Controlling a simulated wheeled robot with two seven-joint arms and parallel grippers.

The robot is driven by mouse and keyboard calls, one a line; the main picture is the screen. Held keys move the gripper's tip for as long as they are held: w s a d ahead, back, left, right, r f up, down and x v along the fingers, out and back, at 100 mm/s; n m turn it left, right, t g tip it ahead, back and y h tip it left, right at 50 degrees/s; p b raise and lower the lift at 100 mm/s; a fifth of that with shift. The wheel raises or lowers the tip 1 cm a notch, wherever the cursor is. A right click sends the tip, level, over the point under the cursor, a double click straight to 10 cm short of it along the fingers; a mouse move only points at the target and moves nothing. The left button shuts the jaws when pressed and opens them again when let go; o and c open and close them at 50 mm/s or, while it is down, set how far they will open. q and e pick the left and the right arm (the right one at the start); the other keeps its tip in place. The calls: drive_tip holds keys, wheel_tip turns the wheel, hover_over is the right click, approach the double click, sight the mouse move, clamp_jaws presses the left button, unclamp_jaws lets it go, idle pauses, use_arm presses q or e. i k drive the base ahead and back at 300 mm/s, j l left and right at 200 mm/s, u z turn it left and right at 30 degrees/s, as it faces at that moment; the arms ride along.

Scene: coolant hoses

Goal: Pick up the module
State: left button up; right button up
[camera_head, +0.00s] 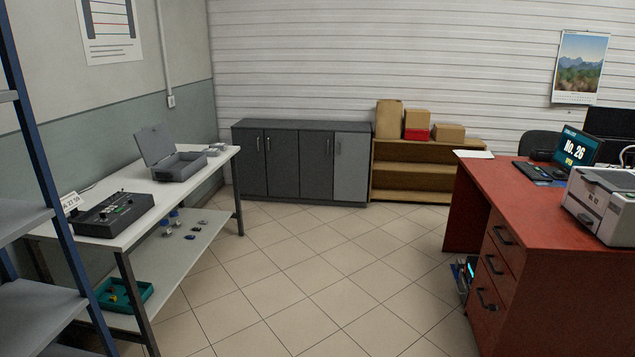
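No object in view is clearly marked as the module. A dark device with controls on top (112,214) lies on the white bench (148,187) at the left, with a small label card (71,201) beside it. Behind it on the bench stands a grey case (181,167) with its lid up; its inside is mostly hidden. Several small parts (190,237) lie on the bench's lower shelf (205,222), too small to identify. A small device with a lit screen (468,272) stands on the floor by the red desk. Neither of my grippers is in view.
A green tray (146,293) with small items sits on the lower shelf. A blue-framed rack (45,180) stands close at left. The red desk (560,250) at right carries a printer (603,205) and a screen (574,147). Grey cabinets (300,163) stand behind. The tiled floor between is clear.

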sight(221, 146)
drive_tip(key=i, duration=1.4)
drive_tip(key=i+l+u, duration=0.2)
drive_tip(key=i, duration=0.5)
drive_tip(key=i+u, duration=0.15)
drive_tip(key=i, duration=0.55)
drive_tip(key=i+l+u, duration=0.2)
drive_tip(key=i+u, duration=0.15)
drive_tip(key=i+l+u, duration=0.7)
drive_tip(key=i+l, duration=0.1)
